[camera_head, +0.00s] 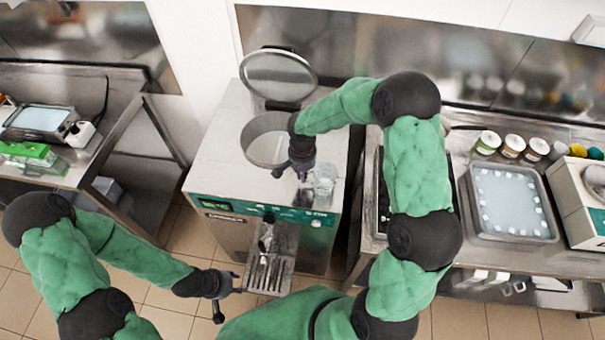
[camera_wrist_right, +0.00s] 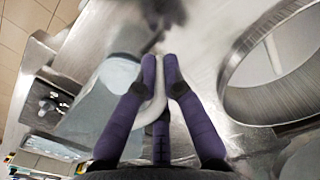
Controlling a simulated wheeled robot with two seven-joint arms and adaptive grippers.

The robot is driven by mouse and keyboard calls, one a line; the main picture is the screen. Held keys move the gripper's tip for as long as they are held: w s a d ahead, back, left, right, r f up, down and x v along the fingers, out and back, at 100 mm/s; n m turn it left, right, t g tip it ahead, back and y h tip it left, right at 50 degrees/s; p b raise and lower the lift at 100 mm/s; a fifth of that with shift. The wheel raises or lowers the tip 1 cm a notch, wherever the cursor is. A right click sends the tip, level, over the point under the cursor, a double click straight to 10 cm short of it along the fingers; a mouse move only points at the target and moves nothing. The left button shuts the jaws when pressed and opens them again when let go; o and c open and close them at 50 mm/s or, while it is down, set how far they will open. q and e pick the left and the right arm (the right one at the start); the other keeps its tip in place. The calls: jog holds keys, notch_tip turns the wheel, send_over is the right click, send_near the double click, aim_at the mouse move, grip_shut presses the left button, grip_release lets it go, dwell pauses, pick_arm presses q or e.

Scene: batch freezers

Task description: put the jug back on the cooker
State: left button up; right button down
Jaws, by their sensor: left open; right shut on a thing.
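A clear jug (camera_head: 326,182) is over the right front part of the batch freezer's top. My right gripper (camera_head: 303,173) is beside it, left of the jug in the head view. In the right wrist view, my right gripper (camera_wrist_right: 160,75) is shut on the jug's pale handle, with the see-through jug body (camera_wrist_right: 98,105) to the left of the fingers. I cannot tell whether the jug touches the top. A dark-edged flat unit (camera_head: 383,190), perhaps the cooker, is on the right counter, largely hidden by my right arm. My left gripper (camera_head: 231,294) is open and empty, low in front of the freezer.
The batch freezer (camera_head: 215,165) has a round opening (camera_head: 265,140), its lid (camera_head: 278,75) raised behind. On the right counter stand a tray (camera_head: 553,236), several small tubs (camera_head: 487,143) and a pale machine (camera_head: 573,190). A left counter holds a scale-like device (camera_head: 38,120).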

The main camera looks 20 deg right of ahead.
jog(key=shift+f, duration=0.15)
jog(key=c, duration=1.4)
grip_release()
jog(key=shift+o, duration=0.2)
notch_tip(320, 180, up, 12)
jog(key=shift+r, duration=0.2)
